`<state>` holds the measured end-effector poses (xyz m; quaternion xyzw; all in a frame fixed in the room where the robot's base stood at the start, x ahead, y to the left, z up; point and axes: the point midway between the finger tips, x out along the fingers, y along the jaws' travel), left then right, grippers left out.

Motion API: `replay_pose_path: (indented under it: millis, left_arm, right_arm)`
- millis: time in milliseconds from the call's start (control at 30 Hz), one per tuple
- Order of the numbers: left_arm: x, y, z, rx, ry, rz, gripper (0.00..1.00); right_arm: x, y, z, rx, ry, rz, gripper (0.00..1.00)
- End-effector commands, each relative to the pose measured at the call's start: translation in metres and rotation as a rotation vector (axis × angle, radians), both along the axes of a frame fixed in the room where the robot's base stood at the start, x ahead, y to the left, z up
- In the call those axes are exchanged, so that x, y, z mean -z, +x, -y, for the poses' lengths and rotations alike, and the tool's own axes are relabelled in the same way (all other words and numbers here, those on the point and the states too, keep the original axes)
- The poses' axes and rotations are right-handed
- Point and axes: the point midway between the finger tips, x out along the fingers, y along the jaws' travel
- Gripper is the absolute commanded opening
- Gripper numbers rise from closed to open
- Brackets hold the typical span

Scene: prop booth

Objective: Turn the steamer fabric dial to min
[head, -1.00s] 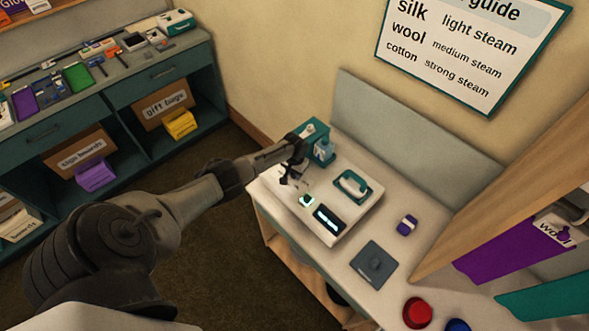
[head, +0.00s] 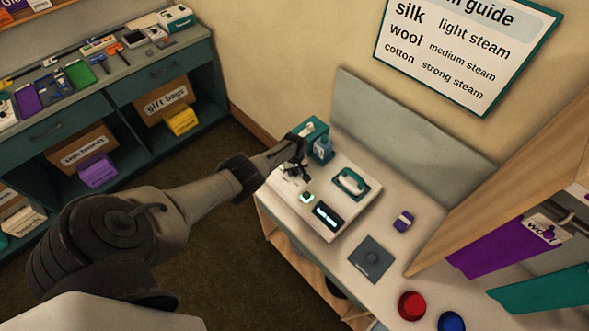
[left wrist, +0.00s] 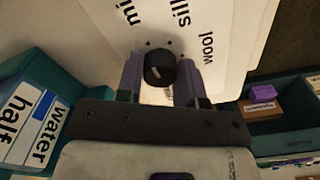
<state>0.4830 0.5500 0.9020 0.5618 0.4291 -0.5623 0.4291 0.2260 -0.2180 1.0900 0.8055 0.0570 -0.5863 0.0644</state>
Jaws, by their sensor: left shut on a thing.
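The white steamer base (head: 340,231) stands on the bench in the head view. Its black round fabric dial (left wrist: 160,68) shows in the left wrist view, with a pale pointer mark on its face. Small dots and the printed words "silk", "wool" and a partly cut "mi" lie around it on the white panel. My left gripper (left wrist: 160,80) is shut on the dial, one finger on each side. In the head view my left gripper (head: 294,172) hides the dial at the base's left end. My right gripper is not in view.
A teal box (head: 318,140) stands close behind the gripper; a "water half" label (left wrist: 28,125) shows beside it in the wrist view. A grey pad (head: 371,259) lies right.

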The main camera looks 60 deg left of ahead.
Motion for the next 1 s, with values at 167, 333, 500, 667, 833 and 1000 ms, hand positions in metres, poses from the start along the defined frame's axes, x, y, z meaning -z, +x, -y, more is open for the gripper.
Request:
replay_pose_path:
  millis: [167,333,500,667,833,1000]
  left_arm:
    - [-0.0013,0.0009,0.0000,-0.070,-0.001,0.002,0.11]
    - [-0.0011,0.0008,-0.0003,-0.104,0.001,0.001,0.11]
    - [-0.0008,0.0005,-0.0004,-0.118,0.000,0.001,0.11]
    - [-0.0006,0.0005,-0.0004,-0.120,0.000,0.001,0.11]
    - [-0.0005,0.0004,-0.0004,-0.119,0.000,0.001,0.11]
    - [-0.0004,0.0003,-0.0004,-0.118,0.001,0.001,0.50]
  right_arm:
    - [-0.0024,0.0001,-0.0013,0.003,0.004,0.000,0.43]
    - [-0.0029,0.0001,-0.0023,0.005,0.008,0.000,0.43]
    - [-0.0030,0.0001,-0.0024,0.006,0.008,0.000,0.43]
    - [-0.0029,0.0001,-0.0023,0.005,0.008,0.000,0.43]
    - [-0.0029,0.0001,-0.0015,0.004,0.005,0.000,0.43]
    - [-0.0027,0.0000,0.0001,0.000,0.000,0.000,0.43]
